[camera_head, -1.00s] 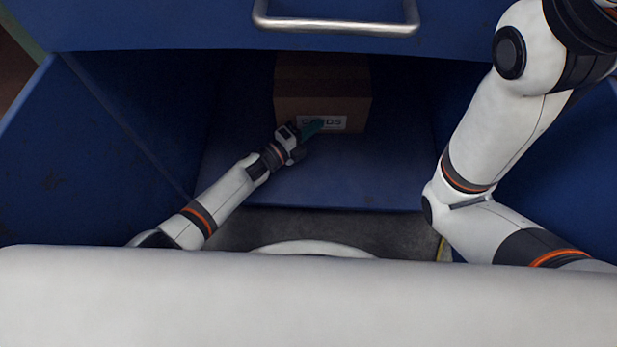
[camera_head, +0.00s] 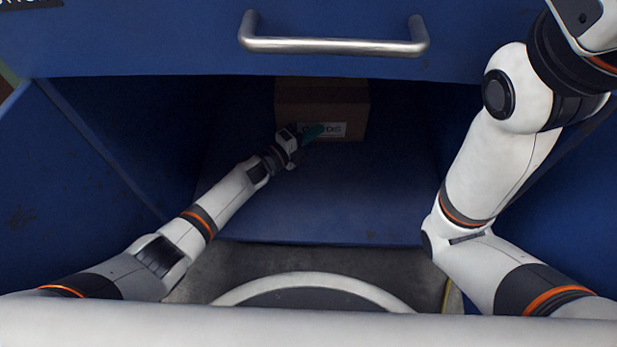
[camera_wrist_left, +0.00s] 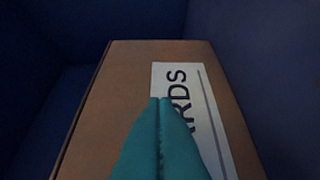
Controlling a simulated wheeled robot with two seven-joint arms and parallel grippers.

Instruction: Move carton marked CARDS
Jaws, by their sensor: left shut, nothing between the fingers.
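The brown carton (camera_head: 322,98) stands in the dark blue compartment under the drawer. Its white label (camera_head: 332,130) reads CARDS, partly covered by my left gripper. My left gripper (camera_head: 318,130) has teal fingers, is shut and empty, and is in front of the carton's label face. In the left wrist view the carton (camera_wrist_left: 110,100) fills the middle, with the letters RDS showing, and the shut fingertips (camera_wrist_left: 160,98) overlap the label's edge. I cannot tell whether they touch it. My right arm comes in on the right; its gripper is out of view.
A blue drawer front with a metal handle (camera_head: 334,46) hangs above the compartment opening. Blue walls stand left (camera_head: 95,130) and right of it. The blue compartment floor (camera_head: 320,205) in front of the carton is clear.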

